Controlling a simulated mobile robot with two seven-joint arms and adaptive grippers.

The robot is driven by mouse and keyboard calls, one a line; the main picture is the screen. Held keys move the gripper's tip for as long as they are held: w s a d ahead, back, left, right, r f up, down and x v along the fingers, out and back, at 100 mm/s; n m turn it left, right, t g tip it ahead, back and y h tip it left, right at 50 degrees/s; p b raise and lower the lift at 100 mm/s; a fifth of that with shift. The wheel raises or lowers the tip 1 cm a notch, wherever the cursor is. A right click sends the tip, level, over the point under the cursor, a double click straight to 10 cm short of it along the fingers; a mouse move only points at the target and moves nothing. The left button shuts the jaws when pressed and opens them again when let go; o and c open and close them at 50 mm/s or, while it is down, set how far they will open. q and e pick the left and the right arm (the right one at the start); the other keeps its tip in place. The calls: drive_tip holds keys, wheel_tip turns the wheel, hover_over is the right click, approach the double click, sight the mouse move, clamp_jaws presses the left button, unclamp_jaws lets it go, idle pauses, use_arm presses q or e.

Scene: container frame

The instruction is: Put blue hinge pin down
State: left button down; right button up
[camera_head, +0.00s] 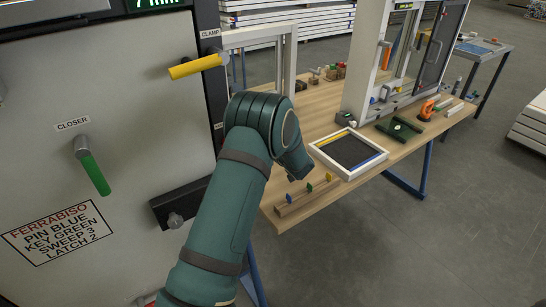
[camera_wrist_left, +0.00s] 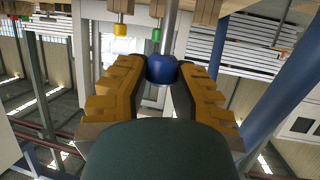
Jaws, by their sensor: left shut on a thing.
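The blue hinge pin (camera_wrist_left: 161,69) shows in the left wrist view as a round blue head with a grey metal shaft running to the top of the picture. My left gripper (camera_wrist_left: 160,78) is shut on it, one orange finger on each side of the head. A yellow-headed pin (camera_wrist_left: 121,30) and a green-headed pin (camera_wrist_left: 155,35) show beyond it, by wooden pieces. In the head view a wooden rack (camera_head: 303,199) on the bench carries green (camera_head: 310,187) and yellow (camera_head: 328,177) heads. My left arm hides most of the gripper there. Whether the blue pin's shaft touches the rack I cannot tell.
The grey machine panel (camera_head: 80,190) with a yellow clamp handle (camera_head: 195,67) and green closer handle (camera_head: 94,175) stands left of my arm. On the wooden bench (camera_head: 284,222), a white-framed tray (camera_head: 371,168) and a dark green fixture (camera_head: 400,130) lie beyond the rack.

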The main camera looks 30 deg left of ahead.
use_arm(q)
drive_tip(key=shift+f+b, duration=0.3)
drive_tip(key=shift+f, duration=1.2)
drive_tip(key=shift+f, duration=0.2)
drive_tip(key=c, duration=0.9)
unclamp_jaws()
drive_tip(key=shift+r, duration=0.1)
drive_tip(key=shift+r, duration=0.1)
drive_tip(key=shift+s+d+r, duration=0.1)
drive_tip(key=shift+d, duration=0.1)
drive_tip(key=p+v, duration=0.1)
drive_tip(key=v, duration=1)
drive_tip(key=shift+s+d+p, duration=0.2)
drive_tip(key=shift+p, duration=0.2)
